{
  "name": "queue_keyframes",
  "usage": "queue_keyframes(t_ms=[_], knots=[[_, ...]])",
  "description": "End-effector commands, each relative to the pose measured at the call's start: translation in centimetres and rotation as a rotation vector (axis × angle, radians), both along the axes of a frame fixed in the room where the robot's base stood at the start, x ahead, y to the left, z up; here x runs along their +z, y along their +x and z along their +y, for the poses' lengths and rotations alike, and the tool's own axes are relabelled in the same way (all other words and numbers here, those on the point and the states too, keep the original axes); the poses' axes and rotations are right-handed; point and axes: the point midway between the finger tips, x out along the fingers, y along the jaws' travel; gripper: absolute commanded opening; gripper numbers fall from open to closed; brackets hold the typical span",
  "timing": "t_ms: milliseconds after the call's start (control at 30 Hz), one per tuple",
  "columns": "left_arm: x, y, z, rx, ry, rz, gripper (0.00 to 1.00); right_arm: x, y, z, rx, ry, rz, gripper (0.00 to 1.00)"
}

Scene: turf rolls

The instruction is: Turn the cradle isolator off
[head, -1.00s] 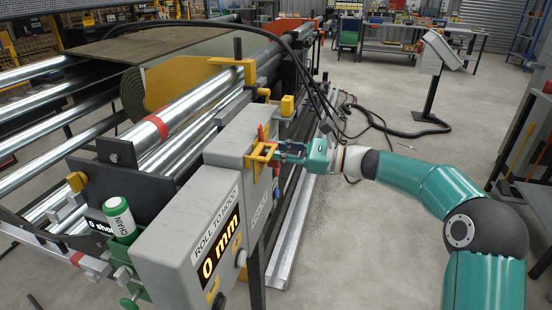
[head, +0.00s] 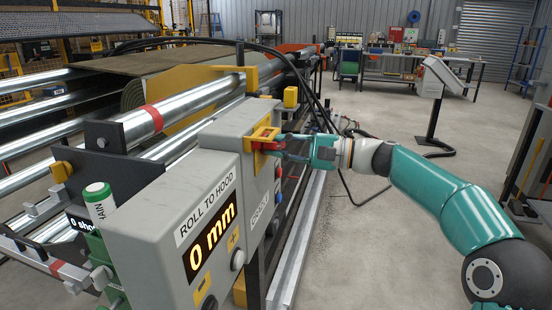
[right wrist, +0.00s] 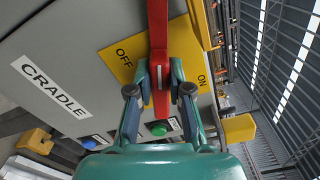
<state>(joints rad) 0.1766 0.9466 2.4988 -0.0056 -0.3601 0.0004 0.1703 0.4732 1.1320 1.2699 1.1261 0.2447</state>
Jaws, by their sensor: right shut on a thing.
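The cradle isolator is a red handle (right wrist: 158,30) on a yellow plate (right wrist: 122,58) marked OFF and ON, on the grey box labelled CRADLE. In the right wrist view the handle runs up and down the picture between the two words. In the head view the red handle (head: 267,146) lies about level at the yellow bracket (head: 263,133). My right gripper (right wrist: 160,84) is shut on the handle, one finger on each side; it also shows in the head view (head: 284,146). The handle's pivot is partly hidden. My left gripper is out of view.
A grey box with a 0 mm display (head: 211,241) stands nearer. Black cables (head: 322,100) hang behind the gripper. Open floor (head: 385,250) lies to the right.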

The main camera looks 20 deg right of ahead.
Motion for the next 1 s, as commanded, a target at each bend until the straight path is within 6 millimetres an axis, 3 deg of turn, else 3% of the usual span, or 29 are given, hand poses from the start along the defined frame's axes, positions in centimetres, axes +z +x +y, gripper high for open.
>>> queue_keyframes(t_ms=[100,400,1000], knots=[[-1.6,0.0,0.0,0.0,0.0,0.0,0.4,-0.7,0.0,-0.2,-0.005,-0.058,-0.084,0.0],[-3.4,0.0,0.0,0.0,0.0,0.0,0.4,-0.9,-0.1,-0.1,-0.004,-0.164,-0.236,0.0],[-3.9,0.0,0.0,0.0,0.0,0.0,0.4,-1.0,-0.1,-0.1,-0.001,-0.209,-0.297,0.0]])
